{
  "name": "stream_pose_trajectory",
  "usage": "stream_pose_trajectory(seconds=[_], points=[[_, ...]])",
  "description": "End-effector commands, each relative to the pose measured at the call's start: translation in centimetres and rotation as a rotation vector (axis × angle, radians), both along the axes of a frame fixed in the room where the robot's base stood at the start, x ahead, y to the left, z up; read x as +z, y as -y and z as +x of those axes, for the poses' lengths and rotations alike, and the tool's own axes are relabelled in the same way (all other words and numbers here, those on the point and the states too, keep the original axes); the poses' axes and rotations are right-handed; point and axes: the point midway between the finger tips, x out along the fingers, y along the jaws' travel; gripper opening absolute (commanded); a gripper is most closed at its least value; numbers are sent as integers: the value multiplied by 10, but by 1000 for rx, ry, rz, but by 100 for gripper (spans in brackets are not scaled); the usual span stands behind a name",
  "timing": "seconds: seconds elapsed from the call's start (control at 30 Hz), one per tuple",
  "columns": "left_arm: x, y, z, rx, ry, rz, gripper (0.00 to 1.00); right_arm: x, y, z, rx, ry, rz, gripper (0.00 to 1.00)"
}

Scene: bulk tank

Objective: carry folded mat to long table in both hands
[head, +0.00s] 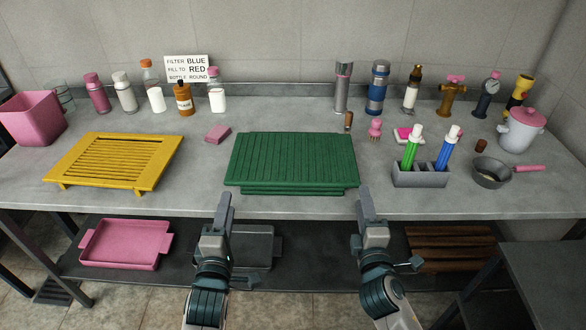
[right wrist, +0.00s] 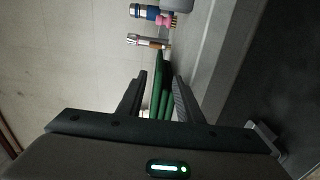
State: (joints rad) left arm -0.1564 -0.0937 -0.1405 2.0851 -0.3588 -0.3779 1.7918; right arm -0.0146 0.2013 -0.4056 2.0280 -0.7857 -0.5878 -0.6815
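The folded mat (head: 291,160) is green and ribbed, with stacked layers showing along its front. It lies flat on the grey long table (head: 205,194), near the front edge. My left gripper (head: 224,208) is at the mat's front left corner; only its upper finger shows, so its opening is hidden. My right gripper (head: 368,208) is at the front right corner. In the right wrist view, my right gripper (right wrist: 160,88) has its fingers apart, with the edge of the mat (right wrist: 161,102) between them and a gap beside it.
A yellow slatted rack (head: 118,160) stands left of the mat, with a pink sponge (head: 218,134) behind. A grey holder (head: 420,178) with green and blue bottles and a small pan (head: 491,177) stand right. Bottles line the back. A lower shelf holds a pink tray (head: 124,245).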

Motion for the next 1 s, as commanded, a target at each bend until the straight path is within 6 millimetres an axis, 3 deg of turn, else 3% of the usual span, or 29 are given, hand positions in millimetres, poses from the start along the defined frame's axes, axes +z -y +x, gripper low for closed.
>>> stream_pose_trajectory(seconds=[0.1,0.3,1.0], points=[[0,0,0,0,0,0,33,-1,0,-15,0,-2,1,33],[0,0,0,0,0,0,33,0,0,-26,0,-1,0,33],[0,0,0,0,0,0,33,0,0,-26,0,0,0,33]])
